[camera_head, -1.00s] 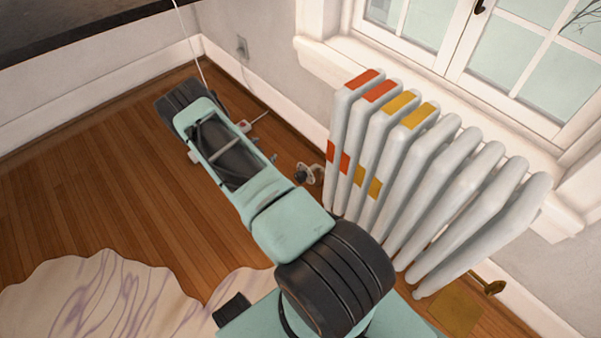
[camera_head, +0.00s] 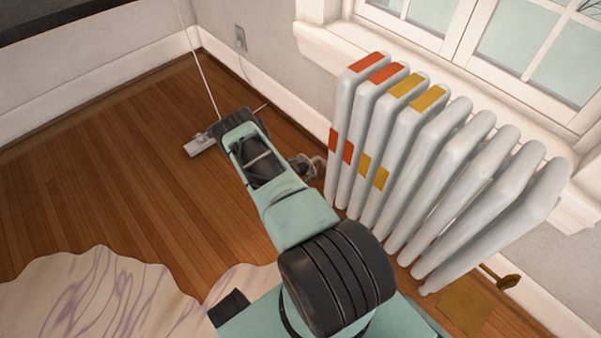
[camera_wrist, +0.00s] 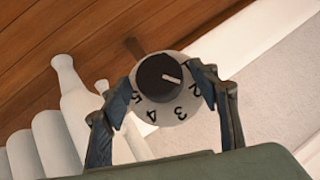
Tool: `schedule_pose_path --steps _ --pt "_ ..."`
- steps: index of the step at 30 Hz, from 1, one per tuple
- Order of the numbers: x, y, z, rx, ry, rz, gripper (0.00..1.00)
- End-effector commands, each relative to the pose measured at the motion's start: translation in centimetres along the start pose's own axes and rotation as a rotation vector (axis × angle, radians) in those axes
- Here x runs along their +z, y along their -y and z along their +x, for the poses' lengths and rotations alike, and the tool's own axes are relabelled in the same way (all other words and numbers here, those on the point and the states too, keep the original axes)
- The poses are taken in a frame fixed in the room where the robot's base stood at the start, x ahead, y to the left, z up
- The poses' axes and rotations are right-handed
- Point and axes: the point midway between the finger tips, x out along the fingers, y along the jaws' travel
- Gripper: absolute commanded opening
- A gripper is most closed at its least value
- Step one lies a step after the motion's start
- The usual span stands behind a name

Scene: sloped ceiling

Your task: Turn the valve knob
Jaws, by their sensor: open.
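The valve knob (camera_wrist: 158,76) is a round black cap with a white pointer mark. It sits on a pale dial (camera_wrist: 172,112) printed with several black numbers. In the wrist view my gripper (camera_wrist: 164,90) is open, with one dark finger on each side of the dial. The fingers look very close to the dial's sides; I cannot tell whether they touch it. In the head view my arm covers most of the gripper, and the valve beside the radiator's left end is hard to make out.
The white radiator (camera_head: 440,170), with red and yellow patches, stands under the window. A pale wavy rug (camera_head: 110,300) lies at lower left. A wall outlet (camera_head: 240,38) with a cable is at the back. The wooden floor (camera_head: 110,170) at left is clear.

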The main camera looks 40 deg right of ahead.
Motion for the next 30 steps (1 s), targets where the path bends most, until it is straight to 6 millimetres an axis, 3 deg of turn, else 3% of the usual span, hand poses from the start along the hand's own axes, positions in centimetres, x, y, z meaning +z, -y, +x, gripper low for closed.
schedule_pose_path --steps 12,23,30 --pt "-0.03 0.02 0.93 0.000 0.001 -0.001 0.55" --pt "-0.02 0.02 0.91 0.000 0.000 0.000 0.16" --pt "-0.08 -0.10 0.88 -0.010 0.000 0.012 0.14"
